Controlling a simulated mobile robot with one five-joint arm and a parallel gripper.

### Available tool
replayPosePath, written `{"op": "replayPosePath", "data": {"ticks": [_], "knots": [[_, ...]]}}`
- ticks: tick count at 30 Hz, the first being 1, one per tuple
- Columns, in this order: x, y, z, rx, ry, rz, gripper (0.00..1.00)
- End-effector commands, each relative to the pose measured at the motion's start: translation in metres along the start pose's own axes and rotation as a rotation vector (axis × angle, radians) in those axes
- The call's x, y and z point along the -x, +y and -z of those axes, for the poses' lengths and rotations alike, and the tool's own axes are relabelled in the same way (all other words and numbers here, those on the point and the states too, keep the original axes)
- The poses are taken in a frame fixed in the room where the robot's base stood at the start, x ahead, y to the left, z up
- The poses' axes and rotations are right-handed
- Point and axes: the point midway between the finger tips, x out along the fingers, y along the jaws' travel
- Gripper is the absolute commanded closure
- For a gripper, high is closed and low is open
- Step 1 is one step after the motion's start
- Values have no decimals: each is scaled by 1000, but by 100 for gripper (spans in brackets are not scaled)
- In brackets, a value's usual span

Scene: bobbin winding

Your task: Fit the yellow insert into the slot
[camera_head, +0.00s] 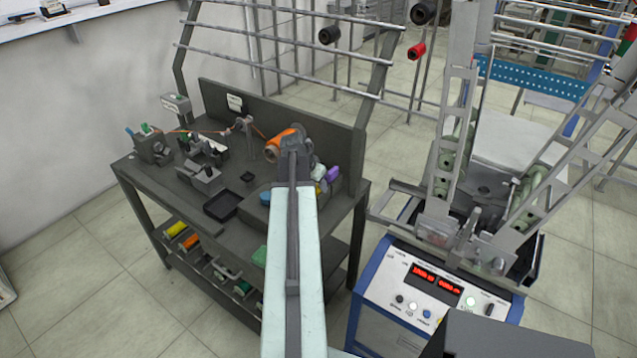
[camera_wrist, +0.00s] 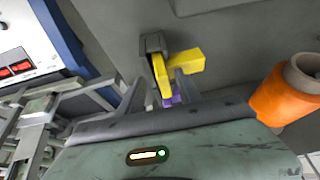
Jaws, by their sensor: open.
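The yellow insert (camera_wrist: 188,61) shows in the wrist view as a bright block with a narrow upright strip beside it. The strip runs up to a dark grey piece (camera_wrist: 152,43); I cannot tell whether it sits inside a slot there. My gripper (camera_wrist: 160,89) is open, its two grey fingers apart on either side of the lower part of the yellow. Whether they touch it is unclear. A purple piece (camera_wrist: 171,101) shows between the fingers, under the yellow.
The dark workbench (camera_head: 232,228) holds a black tray (camera_head: 221,205), a blue round piece (camera_head: 265,198) and winding fixtures. A control box (camera_head: 400,295) with red displays stands right of the bench.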

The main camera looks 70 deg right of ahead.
Motion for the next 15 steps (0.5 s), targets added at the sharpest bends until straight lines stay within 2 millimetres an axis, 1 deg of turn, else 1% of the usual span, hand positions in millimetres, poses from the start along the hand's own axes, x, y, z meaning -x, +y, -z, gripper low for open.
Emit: {"op": "replayPosePath", "data": {"ticks": [5, 12, 15], "knots": [[21, 1, 2, 0, 0, 0, 59], [68, 3, 4, 1, 0, 0, 59], [78, 3, 3, 1, 0, 0, 59]]}}
